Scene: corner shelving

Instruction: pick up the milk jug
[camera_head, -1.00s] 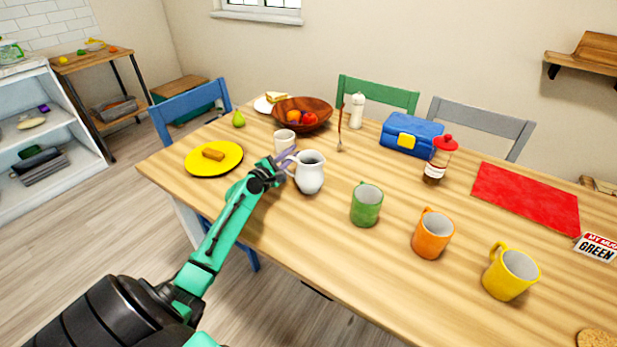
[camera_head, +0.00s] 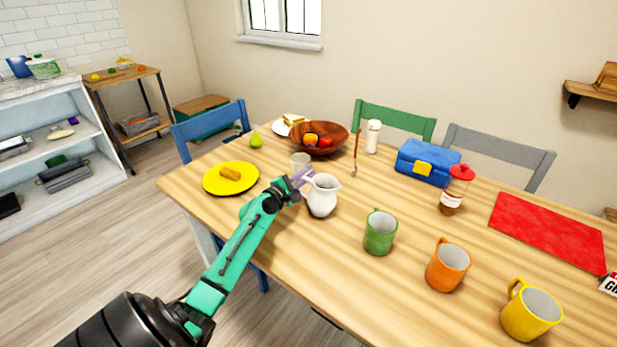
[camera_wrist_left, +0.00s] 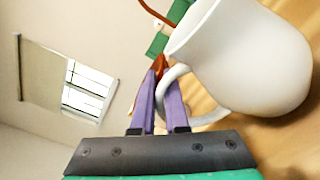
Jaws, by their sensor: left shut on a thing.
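The white milk jug (camera_head: 322,197) is at the near middle of the table, left of the green mug. In the left wrist view the jug (camera_wrist_left: 258,65) fills the right side, with its handle toward my fingers. My left gripper (camera_head: 301,178) is at the left side of the jug. In the left wrist view its purple fingers (camera_wrist_left: 163,100) are shut on the jug's handle. I cannot tell for sure whether the jug's base touches the table. My right gripper does not show.
A clear glass (camera_head: 299,161) stands just behind my left gripper. A yellow plate (camera_head: 217,188) with food is to the left. A green mug (camera_head: 380,234), an orange mug (camera_head: 448,267) and a yellow mug (camera_head: 531,312) stand to the right. A wooden bowl (camera_head: 337,141) is behind.

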